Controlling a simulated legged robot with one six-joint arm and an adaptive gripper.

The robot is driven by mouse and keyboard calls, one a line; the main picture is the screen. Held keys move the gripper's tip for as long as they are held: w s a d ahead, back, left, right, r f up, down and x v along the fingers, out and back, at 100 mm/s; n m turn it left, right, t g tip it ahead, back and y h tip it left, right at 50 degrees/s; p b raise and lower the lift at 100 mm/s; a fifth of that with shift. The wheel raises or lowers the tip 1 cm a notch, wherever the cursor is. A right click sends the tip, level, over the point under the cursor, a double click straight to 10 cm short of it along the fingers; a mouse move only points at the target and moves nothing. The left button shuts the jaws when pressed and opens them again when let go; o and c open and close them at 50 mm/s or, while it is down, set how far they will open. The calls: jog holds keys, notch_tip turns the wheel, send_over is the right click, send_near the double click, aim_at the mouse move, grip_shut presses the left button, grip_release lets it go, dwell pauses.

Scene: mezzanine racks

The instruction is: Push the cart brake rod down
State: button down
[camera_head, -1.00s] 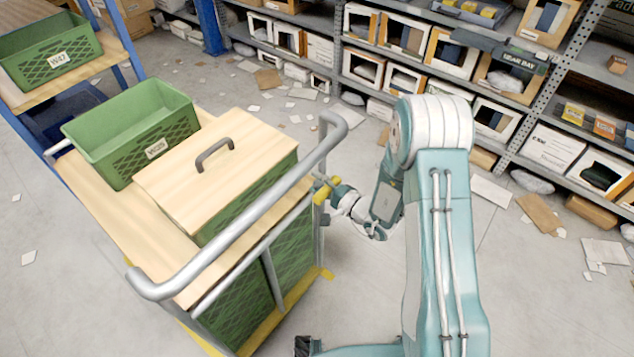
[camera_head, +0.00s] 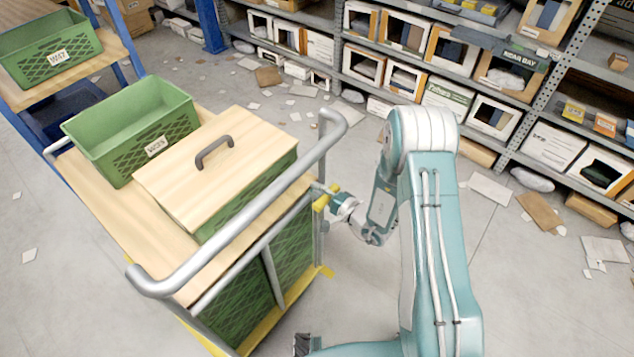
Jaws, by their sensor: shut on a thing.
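The cart (camera_head: 80,190) stands at the left with a wooden top and a grey tubular push handle (camera_head: 240,222) along its near right side. The brake rod (camera_head: 321,203) shows as a yellow piece beside the handle's far upright. My gripper (camera_head: 330,198) is at this yellow piece, shut on it, at the cart's right side. The fingertips are small and partly hidden, so the exact grip is hard to make out.
A green crate (camera_head: 135,125) and a wood-lidded green crate (camera_head: 215,165) sit on the cart. Shelves of boxes (camera_head: 445,97) line the back. Cardboard and paper scraps litter the grey floor (camera_head: 540,290). Open floor lies right of the cart.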

jog(key=shift+s+f, duration=0.2)
jog(key=shift+f, duration=0.5)
jog(key=c, duration=0.6)
grip_release()
jog(key=shift+d, duration=0.2)
jog(key=v, duration=1.1)
jog(key=shift+s+d, duration=0.1)
jog(key=shift+s, duration=0.15)
